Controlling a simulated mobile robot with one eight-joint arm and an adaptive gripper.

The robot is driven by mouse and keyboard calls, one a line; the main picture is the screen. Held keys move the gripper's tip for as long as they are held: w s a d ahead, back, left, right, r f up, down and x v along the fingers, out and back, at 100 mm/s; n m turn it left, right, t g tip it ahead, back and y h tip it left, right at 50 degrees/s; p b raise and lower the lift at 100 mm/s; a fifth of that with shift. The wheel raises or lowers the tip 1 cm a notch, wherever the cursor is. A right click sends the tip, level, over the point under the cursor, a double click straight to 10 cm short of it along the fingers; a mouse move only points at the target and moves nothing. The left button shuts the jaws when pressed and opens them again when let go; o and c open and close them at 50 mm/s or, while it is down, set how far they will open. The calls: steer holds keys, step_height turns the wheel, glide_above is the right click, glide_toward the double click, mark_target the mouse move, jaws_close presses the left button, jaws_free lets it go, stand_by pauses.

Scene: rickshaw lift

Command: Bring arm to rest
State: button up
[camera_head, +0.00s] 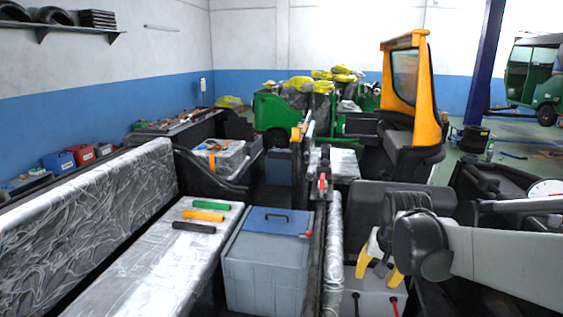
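My arm (490,262) comes in from the right edge, with pale links and dark grey joints, and bends at a dark joint near the lower right. My gripper (379,272) hangs below the dark wrist, pointing down, with two yellow-tipped fingers spread apart. It looks open, and I see nothing held between the fingers. It shows in front of a light grey surface (372,301); the gap to that surface is hard to judge. The wrist and joint hide part of the gripper.
A plastic-wrapped bench seat (165,265) carries green, yellow and black handles. A grey bin (265,270) with a blue lid stands beside it. A wrapped pipe (333,255) rises left of my gripper. A yellow-framed cab part (428,100) and green vehicle bodies (275,112) stand behind.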

steer(key=s+a+r+n+t, duration=0.1)
steer(key=s+a+n, duration=0.1)
steer(key=s, duration=0.8)
steer(key=s+a+r+n+t, duration=0.2)
steer(key=s+a, duration=0.1)
steer(key=s, duration=0.6)
steer(key=shift+s+r+n, duration=0.2)
steer(key=shift+s+n, duration=0.1)
steer(key=shift+s, duration=0.05)
